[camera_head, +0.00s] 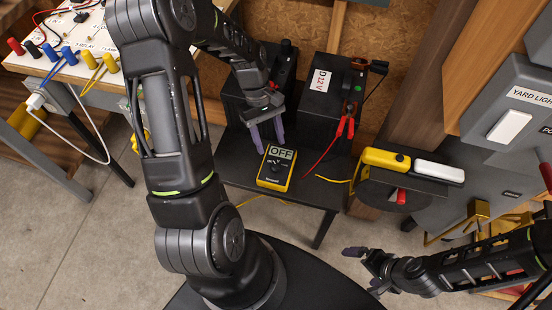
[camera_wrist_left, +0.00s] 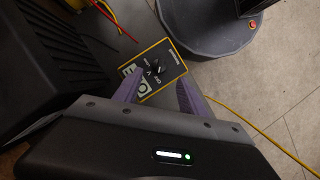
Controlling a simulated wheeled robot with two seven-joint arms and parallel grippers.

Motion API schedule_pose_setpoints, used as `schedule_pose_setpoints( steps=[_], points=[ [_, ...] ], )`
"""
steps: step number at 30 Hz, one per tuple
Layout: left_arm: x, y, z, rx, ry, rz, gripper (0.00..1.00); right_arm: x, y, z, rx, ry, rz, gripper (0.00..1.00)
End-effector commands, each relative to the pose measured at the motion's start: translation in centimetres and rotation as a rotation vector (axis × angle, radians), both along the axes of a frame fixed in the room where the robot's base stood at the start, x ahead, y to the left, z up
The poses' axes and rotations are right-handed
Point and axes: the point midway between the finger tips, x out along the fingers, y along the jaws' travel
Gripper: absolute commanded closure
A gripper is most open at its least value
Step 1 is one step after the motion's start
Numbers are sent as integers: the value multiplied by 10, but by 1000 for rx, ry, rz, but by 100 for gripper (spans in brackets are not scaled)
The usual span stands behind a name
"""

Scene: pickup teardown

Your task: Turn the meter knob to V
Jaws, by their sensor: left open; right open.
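The yellow-edged black meter (camera_head: 277,167) lies on the dark bench in the head view, and its screen reads OFF. Its knob (camera_head: 275,167) is small and dark there. In the left wrist view the meter (camera_wrist_left: 171,60) shows its knob (camera_wrist_left: 154,68) with a pale pointer and markings around it. My left gripper (camera_head: 269,148) is open, its purple fingers pointing down at the meter's screen end. In the wrist view the left fingers (camera_wrist_left: 160,88) reach toward the meter with the knob just beyond them; contact cannot be told. My right gripper (camera_head: 361,269) is open and empty at lower right.
Two black boxes stand behind the meter, one labelled D 12V (camera_head: 320,80), with a red clamp (camera_head: 347,117) on its lead. A yellow device (camera_head: 386,159) and a white one (camera_head: 438,172) lie on a small shelf at right. A terminal board (camera_head: 75,55) is at left.

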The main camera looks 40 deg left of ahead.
Motion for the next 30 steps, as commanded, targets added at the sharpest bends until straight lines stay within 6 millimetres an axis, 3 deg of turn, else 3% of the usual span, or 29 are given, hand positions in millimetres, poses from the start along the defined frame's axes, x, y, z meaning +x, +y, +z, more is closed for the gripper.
schedule_pose_setpoints(
  steps=[16,27,30],
  points=[
    [-12,-25,-64,-2,3,-2,51,0,0,-4,0,-1,0,0],
    [-13,-27,-71,-1,1,-2,51,0,0,-4,0,0,0,0],
    [-13,-27,-71,-1,1,-2,59,0,0,-4,0,0,0,0]
  ],
)
